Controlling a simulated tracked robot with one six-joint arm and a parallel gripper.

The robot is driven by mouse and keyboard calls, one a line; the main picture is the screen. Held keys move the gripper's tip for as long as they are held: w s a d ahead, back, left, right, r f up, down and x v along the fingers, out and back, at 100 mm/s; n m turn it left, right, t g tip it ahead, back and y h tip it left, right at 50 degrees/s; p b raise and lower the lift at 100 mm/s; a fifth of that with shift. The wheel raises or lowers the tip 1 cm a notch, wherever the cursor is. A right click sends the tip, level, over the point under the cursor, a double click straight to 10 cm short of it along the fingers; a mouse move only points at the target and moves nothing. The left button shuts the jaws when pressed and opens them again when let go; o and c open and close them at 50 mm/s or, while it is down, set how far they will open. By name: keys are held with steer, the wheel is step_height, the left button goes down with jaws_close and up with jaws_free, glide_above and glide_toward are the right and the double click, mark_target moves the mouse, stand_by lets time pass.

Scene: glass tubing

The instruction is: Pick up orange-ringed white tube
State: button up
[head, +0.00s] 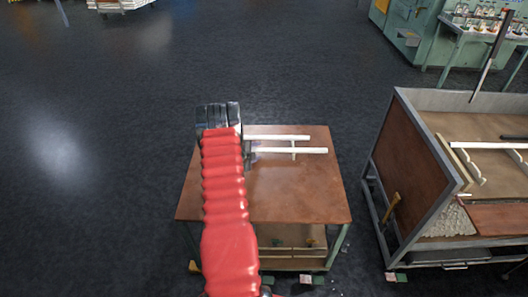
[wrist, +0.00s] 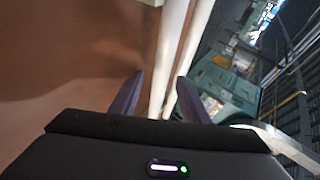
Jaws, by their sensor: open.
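Two white tubes lie side by side near the far edge of the brown table; the far one (head: 280,137) and the near one (head: 300,151) both show in the head view. No orange ring shows on either, so I cannot tell which is the orange-ringed one. Their left ends are hidden behind my arm and gripper. In the wrist view, one white tube (wrist: 169,50) runs up from between the fingers of my gripper (wrist: 159,80), with the other (wrist: 192,50) just right of it. My gripper is open; I see no contact with a tube.
The brown table (head: 290,190) is bare in front of the tubes. A metal-framed cart (head: 405,165) with more white pieces stands to the right, across a gap. Green cabinets (head: 405,30) stand at the back right. The dark floor at left is clear.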

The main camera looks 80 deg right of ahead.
steer(key=shift+c, duration=0.4)
jaws_close()
stand_by(0.4)
step_height(320, 180, up, 10)
stand_by(0.5)
stand_by(0.5)
